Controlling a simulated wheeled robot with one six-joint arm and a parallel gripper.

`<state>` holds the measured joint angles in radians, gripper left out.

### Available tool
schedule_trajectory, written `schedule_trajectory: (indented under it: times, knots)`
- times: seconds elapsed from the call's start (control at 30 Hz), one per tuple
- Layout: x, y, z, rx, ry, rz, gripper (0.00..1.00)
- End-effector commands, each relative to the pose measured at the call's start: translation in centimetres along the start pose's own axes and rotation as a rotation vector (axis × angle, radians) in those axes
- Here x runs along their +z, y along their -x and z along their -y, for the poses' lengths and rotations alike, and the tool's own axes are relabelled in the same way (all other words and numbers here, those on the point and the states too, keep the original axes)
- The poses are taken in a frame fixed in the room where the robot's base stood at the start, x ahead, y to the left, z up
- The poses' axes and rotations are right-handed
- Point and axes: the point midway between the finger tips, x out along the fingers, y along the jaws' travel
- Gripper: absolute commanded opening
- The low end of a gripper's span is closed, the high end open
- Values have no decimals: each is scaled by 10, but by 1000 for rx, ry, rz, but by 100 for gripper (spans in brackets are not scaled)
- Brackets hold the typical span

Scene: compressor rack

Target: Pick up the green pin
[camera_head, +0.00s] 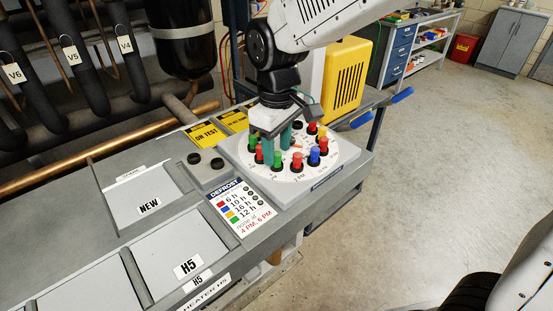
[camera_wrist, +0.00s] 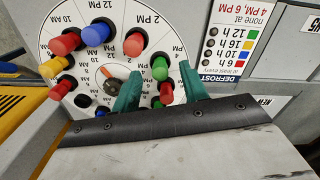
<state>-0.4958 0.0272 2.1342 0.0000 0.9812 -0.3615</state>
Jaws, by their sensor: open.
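Two green pins stand in the round white dial (camera_head: 345,152). The nearer green pin (camera_head: 277,159) is at the dial's front left; the other green pin (camera_head: 252,137) is farther back, with a red pin (camera_head: 258,155) between them. My gripper (camera_head: 276,150) points down over the dial, teal fingers apart and empty. In the wrist view the nearer green pin (camera_wrist: 160,68) appears between the fingertips (camera_wrist: 160,74). The red pin (camera_wrist: 167,93) and part of the other green pin (camera_wrist: 157,104) show lower between the fingers. I cannot tell whether the fingertips reach down beside the pin.
Other red pins (camera_head: 298,161) and a blue pin (camera_head: 314,155) stand close by around the dial. A DEFROST label panel (camera_head: 240,209) and black knobs (camera_head: 194,158) are left of it. A yellow case (camera_head: 348,78) stands behind. Floor at right is clear.

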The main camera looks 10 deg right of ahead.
Motion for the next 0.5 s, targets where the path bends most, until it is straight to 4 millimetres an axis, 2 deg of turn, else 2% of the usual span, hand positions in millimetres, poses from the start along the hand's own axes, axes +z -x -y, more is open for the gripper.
schedule_trajectory:
  times: [0.13,0.37,0.47,0.5]
  knots:
    - [0,-14,0,0,0,0,44]
    - [0,-15,0,1,-1,-1,44]
    - [0,-15,0,0,-1,-1,19]
    - [0,-15,0,0,-1,-1,8]
